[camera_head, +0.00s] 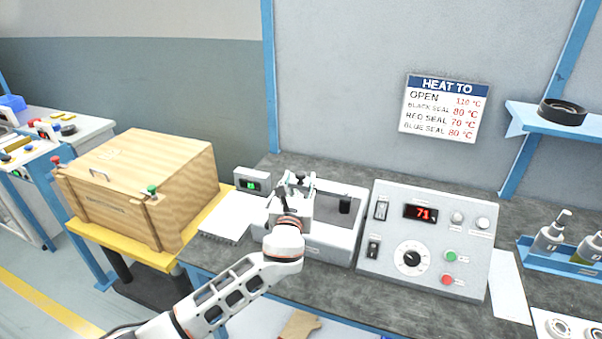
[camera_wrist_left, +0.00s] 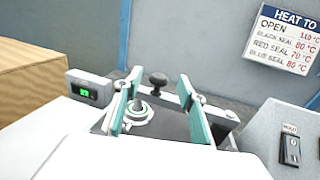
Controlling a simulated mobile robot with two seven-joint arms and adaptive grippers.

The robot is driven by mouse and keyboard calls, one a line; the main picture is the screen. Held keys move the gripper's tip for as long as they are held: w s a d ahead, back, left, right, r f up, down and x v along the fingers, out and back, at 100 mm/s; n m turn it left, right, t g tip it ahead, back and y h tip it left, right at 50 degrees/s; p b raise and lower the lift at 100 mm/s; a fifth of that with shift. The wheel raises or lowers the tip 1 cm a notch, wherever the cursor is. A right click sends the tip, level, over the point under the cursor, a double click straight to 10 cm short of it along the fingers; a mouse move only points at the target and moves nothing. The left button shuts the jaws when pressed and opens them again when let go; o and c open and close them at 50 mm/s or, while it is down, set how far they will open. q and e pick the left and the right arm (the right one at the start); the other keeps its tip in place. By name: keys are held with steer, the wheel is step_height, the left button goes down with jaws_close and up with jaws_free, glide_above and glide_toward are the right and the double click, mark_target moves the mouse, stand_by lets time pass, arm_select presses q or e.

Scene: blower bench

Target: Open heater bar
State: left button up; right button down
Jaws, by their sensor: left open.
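I cannot tell whether either finger touches the knob. My wrist hides part of the unit, and I cannot make out the bar's outline.
A control box (camera_head: 425,240) reading 71 stands right of the unit. A small green-display box (camera_head: 252,182) is behind left, and a white pad (camera_head: 226,222) lies left. A wooden crate (camera_head: 140,185) is further left. A wall sign (camera_head: 441,108) lists heating temperatures.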

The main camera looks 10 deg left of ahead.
arm_select(q)
steer(key=shift+w, duration=1.9)
arm_select(e)
steer(key=shift+w+r, duration=0.35)
steer(key=shift+w, duration=0.3)
arm_select(q)
jaws_close()
arm_select(e)
steer(key=shift+s+f, duration=0.15)
steer(key=shift+f, duration=0.05)
arm_select(q)
steer(key=shift+w, duration=0.1)
